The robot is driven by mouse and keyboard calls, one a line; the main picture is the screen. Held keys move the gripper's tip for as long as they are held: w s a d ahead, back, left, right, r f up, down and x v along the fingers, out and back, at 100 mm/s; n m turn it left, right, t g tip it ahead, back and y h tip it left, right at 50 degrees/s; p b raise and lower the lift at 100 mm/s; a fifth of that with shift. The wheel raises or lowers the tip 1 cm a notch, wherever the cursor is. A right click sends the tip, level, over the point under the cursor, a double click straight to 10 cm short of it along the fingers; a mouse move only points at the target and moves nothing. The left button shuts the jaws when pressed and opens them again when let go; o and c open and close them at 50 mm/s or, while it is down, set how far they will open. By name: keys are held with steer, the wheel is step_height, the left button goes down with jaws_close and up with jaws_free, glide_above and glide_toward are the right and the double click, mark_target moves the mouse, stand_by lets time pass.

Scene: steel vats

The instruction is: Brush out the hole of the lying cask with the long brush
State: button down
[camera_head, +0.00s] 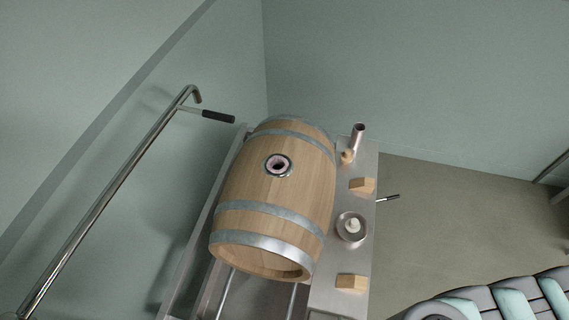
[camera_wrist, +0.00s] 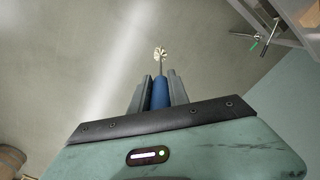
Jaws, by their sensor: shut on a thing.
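The wooden cask (camera_head: 274,192) lies on its side on a steel cradle in the head view, its ringed hole (camera_head: 278,165) facing up and open. In the wrist view my gripper (camera_wrist: 160,82) is shut on the blue handle of the long brush (camera_wrist: 160,54). The brush points straight ahead, with a thin shaft and a pale bristle head at its end. Bare floor lies behind the bristle head in that view. The gripper and the brush do not show in the head view, so their distance from the hole cannot be told.
A steel shelf (camera_head: 327,264) right of the cask bears wooden blocks (camera_head: 351,282), a round dish (camera_head: 351,227) and a steel cylinder (camera_head: 358,136). A steel pipe (camera_head: 107,196) with a black handle rises at left. A metal frame (camera_wrist: 275,22) stands upper right in the wrist view.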

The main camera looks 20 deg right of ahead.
steer(key=shift+r+p, duration=0.85)
steer(key=shift+r, duration=1.35)
steer(key=shift+f+b, duration=0.9)
steer(key=shift+f, duration=1.4)
steer(key=shift+r, duration=0.1)
steer(key=shift+r+p, duration=0.95)
steer(key=shift+r, duration=1.25)
steer(key=shift+f+b, duration=0.9)
steer(key=shift+f, duration=1.4)
steer(key=shift+r, duration=0.1)
